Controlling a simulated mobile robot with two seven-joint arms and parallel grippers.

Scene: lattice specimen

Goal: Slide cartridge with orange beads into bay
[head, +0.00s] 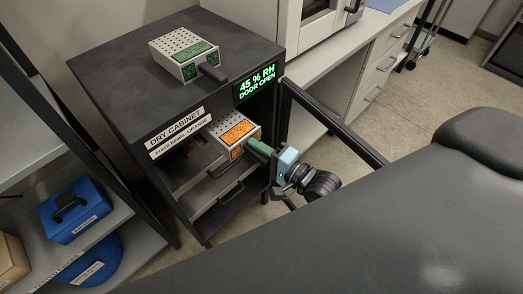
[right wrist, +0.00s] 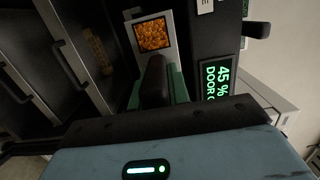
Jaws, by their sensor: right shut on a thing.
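The cartridge with orange beads (head: 240,128) is a pale box with a perforated top and an orange window. It is in front of the upper right part of the open dry cabinet (head: 120,62); I cannot tell whether its far end is inside the bay. In the right wrist view its orange window (right wrist: 153,37) and dark handle (right wrist: 156,78) show. My right gripper (head: 257,147) is shut on that handle, its green fingers around it. The bay opening is mostly hidden behind the cartridge. My left gripper is not in view.
A cartridge with green beads (head: 188,54) lies on the cabinet top. The display (head: 256,83) reads 45 % RH, DOOR OPEN. The open door frame (head: 335,125) extends right of the cabinet, close to my right arm. Handled drawers or trays (head: 228,192) are below. Blue containers (head: 75,212) stand on the left shelf.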

